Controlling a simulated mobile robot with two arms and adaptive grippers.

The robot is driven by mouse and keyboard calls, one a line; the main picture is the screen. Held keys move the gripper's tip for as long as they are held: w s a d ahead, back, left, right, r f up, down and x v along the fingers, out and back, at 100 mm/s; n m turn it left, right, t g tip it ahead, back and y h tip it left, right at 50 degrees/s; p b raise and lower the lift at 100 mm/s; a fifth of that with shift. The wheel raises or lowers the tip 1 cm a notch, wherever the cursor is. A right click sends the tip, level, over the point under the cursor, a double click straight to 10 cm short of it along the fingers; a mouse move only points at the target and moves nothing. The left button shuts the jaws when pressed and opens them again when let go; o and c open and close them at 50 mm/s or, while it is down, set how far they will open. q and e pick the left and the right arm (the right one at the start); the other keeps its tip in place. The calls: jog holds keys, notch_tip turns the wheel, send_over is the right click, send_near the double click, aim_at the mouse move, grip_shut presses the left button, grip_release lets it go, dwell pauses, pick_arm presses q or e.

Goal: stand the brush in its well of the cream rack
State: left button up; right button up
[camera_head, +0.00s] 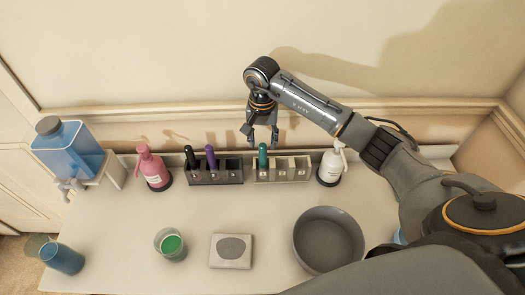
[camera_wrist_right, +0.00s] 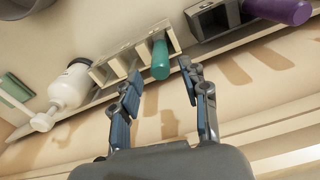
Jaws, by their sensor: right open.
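The cream rack (camera_head: 283,178) stands at the back of the counter, in a row of wells. A teal-green handle (camera_head: 262,155), which I take for the brush, stands upright in its leftmost well. The other wells look empty. In the right wrist view the cream rack (camera_wrist_right: 113,68) shows with the green handle (camera_wrist_right: 160,62) in its end well. My right gripper (camera_head: 260,137) is open and empty just above the handle. In the right wrist view its fingers (camera_wrist_right: 158,76) are spread, one to each side of the handle's end. My left gripper is not in view.
A dark rack (camera_head: 225,178) with a black handle (camera_head: 190,156) and a purple handle (camera_head: 211,156) is to the left. A white pump bottle (camera_head: 330,167) stands close right; a pink one (camera_head: 153,169) is far left. A bowl (camera_head: 328,240), green-filled cup (camera_head: 171,245) and square dish (camera_head: 231,251) are in front.

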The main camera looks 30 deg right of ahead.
notch_tip(320, 180, up, 7)
jog(key=shift+f+b, duration=0.1)
jog(key=shift+b, duration=0.65)
